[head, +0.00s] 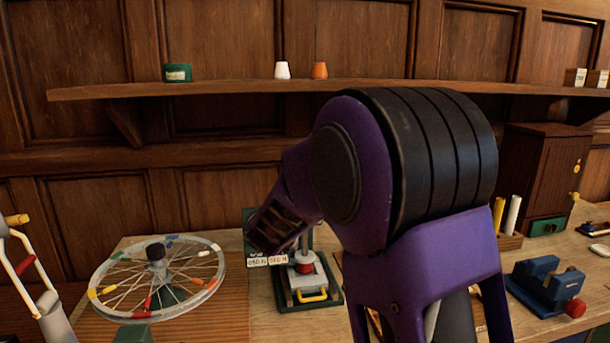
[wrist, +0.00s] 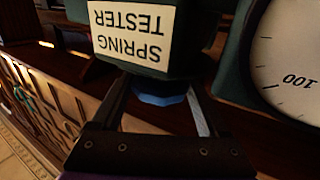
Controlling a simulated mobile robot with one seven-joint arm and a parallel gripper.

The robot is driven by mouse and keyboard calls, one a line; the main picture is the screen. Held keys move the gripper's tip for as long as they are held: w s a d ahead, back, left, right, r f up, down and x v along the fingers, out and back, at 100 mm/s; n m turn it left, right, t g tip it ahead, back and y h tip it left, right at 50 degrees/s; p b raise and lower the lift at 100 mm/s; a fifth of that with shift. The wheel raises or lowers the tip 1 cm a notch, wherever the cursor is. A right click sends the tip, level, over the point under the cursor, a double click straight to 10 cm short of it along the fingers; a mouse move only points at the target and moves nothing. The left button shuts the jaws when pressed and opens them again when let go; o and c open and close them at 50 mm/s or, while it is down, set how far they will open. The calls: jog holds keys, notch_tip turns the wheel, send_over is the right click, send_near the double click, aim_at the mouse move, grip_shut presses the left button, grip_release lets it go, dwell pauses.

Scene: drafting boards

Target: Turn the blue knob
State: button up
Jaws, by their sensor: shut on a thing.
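The blue knob (wrist: 160,97) shows in the wrist view, just under a dark green housing (wrist: 185,68) with a cream label reading "SPRING TESTER", upside down in the picture. My gripper (wrist: 158,92) has one finger on each side of the knob and is shut on it. The fingers and the housing hide part of the knob. A round white dial (wrist: 290,60) with "100" on it is at the right. In the head view my purple arm fills the middle, and the blue knob and my fingertips are not visible.
In the head view, a spoked wheel (head: 103,285) lies at the left of the bench. A green device with a yellow handle (head: 313,296) stands left of my arm. A blue vise-like tool (head: 541,280) is at the right. A shelf (head: 220,89) runs along the wall.

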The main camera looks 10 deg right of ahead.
jog(key=shift+r+m+g+h+p, duration=0.15)
jog(key=shift+m+g+h+p, duration=1.45)
jog(key=shift+h+p, duration=0.5)
jog(key=shift+m+h, duration=0.3)
jog(key=shift+h, duration=0.1)
jog(key=o, duration=1.2)
jog(key=shift+o, duration=0.2)
jog(key=v, duration=1.7)
jog(key=shift+a+b, duration=0.2)
jog(key=shift+b, duration=0.1)
jog(key=shift+r, duration=0.2)
